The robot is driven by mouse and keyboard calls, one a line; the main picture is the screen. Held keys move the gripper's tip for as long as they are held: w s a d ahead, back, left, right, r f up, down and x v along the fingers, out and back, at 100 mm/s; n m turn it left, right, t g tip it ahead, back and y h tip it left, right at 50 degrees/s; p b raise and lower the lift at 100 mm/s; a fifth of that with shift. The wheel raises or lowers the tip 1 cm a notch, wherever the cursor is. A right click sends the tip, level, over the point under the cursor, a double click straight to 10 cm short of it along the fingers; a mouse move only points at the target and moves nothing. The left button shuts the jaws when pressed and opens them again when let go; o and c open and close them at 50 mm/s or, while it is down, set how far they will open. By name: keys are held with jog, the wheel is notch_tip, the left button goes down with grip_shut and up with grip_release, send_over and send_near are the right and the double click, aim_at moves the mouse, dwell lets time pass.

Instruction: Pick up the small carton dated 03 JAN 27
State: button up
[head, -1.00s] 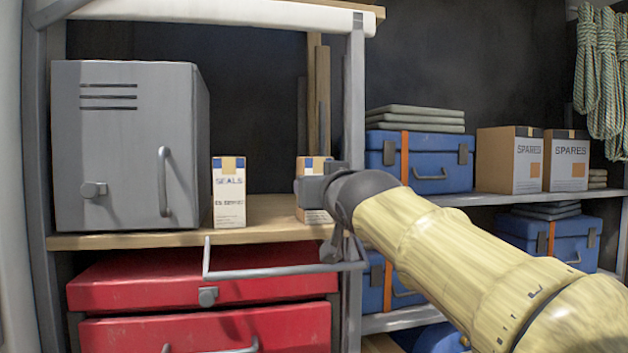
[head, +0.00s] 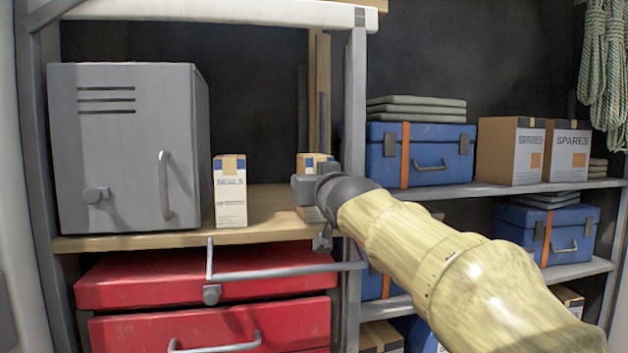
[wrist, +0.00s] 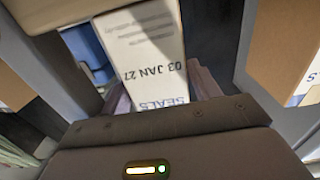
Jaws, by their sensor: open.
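The small carton dated 03 JAN 27 fills the upper middle of the wrist view (wrist: 140,55). It is white, and its date and the word SEALS appear upside down there. In the head view, a white carton with a tan and blue top (head: 308,163) stands on the wooden shelf, mostly hidden behind my gripper (head: 312,190). My gripper is open, close in front of this carton. In the wrist view the carton's SEALS end lies close to the gripper body; whether they touch is unclear. Another SEALS carton (head: 230,192) stands to the left, its date too small to read.
A grey metal cabinet (head: 130,150) stands left on the wooden shelf (head: 262,215). A grey rail (head: 290,271) runs along the front, above red drawers (head: 210,325). A grey post (head: 355,120) stands just right of the carton. Blue cases (head: 425,155) and SPARES boxes (head: 568,155) are farther right.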

jog(key=shift+s+d, duration=0.1)
dwell(0.3)
jog(key=c, duration=0.9)
jog(key=shift+r, duration=0.1)
jog(key=shift+r+p, duration=0.45)
jog(key=shift+r, duration=0.35)
jog(key=b+v, duration=0.3)
jog(key=v, duration=0.3)
jog(key=r+b+v, duration=0.1)
jog(key=b+v, duration=0.2)
jog(key=v, duration=0.3)
jog(key=r+b+v, duration=0.1)
jog(key=b+v, duration=0.2)
jog(key=v, duration=0.3)
